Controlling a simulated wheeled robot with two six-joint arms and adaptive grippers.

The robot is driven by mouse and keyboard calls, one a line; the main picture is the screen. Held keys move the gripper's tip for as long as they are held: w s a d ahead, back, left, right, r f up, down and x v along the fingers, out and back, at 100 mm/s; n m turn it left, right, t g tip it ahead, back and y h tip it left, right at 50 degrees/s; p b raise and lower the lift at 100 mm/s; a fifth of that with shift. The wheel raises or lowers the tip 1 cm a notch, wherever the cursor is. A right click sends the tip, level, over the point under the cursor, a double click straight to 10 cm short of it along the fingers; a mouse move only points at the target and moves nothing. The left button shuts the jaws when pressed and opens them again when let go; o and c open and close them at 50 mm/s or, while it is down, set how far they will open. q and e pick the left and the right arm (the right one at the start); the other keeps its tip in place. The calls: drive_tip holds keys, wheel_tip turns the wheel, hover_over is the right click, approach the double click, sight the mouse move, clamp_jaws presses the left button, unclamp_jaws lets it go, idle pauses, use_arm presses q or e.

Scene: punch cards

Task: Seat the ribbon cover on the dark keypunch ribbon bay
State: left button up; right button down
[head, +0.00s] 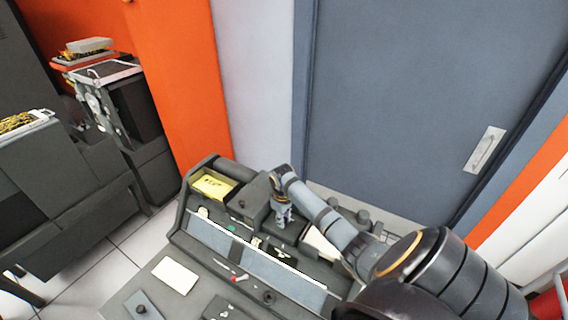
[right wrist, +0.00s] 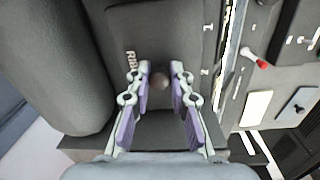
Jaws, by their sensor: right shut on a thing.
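My right gripper (head: 284,216) is over the dark keypunch (head: 172,238) in the head view, reaching down at its back part. In the right wrist view the gripper (right wrist: 160,70) is shut on a small round knob (right wrist: 160,80) between its fingertips. The knob stands on a dark grey ribbon cover (right wrist: 160,35), with partly hidden pale lettering beside the left finger. The cover lies among dark machine surfaces; the ribbon bay under it is hidden. I cannot tell whether the cover is fully down or slightly raised. My left gripper is not in view.
A yellow card stack (head: 213,185) sits in a hopper at the keypunch's left end. A grey door (head: 420,90) stands close behind. Other dark machines (head: 130,110) stand at left.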

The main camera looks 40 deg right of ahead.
drive_tip(key=c, duration=1.1)
unclamp_jaws()
drive_tip(key=o, duration=0.4)
drive_tip(key=shift+r+p, duration=1.2)
drive_tip(key=shift+r, duration=3.35)
